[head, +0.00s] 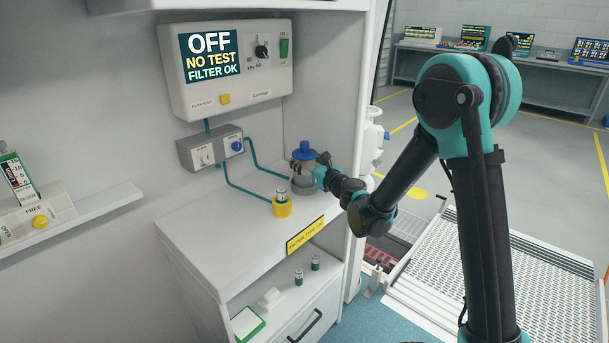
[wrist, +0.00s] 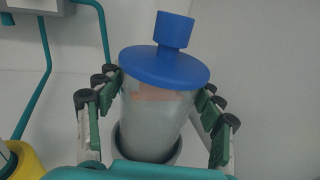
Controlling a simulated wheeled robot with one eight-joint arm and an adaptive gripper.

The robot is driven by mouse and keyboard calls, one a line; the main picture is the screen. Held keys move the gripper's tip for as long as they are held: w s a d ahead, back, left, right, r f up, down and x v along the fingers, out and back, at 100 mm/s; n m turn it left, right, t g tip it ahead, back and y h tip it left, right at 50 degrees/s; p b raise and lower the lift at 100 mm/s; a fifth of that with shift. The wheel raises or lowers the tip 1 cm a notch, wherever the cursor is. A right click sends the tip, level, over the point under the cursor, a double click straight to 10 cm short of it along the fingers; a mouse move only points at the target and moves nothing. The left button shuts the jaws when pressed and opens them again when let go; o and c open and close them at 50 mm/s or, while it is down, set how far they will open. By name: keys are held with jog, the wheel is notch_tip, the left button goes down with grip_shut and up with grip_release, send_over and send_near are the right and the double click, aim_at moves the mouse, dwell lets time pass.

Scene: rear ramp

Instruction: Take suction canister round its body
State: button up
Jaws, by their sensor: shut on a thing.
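The suction canister (wrist: 155,125) has a translucent grey body and a blue lid with a blue knob on top. In the head view the canister (head: 305,170) stands at the back right of the white counter, partly hidden by my gripper. Its lower end is in or just above a grey round holder (wrist: 172,155). My gripper (wrist: 158,88) has one finger on each side of the body, just below the lid, and is shut on it. In the head view my gripper (head: 313,169) reaches the canister from the right.
A yellow cup (head: 282,208) with a small filter stands on the counter (head: 220,220) in front. A wall panel (head: 230,65) reads OFF, NO TEST, FILTER OK. Teal tubes run from a grey valve box (head: 210,148). A side wall (head: 335,100) is close behind the canister. Small cylinders (head: 299,277) stand on the lower shelf.

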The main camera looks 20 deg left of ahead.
jog(key=c, duration=0.6)
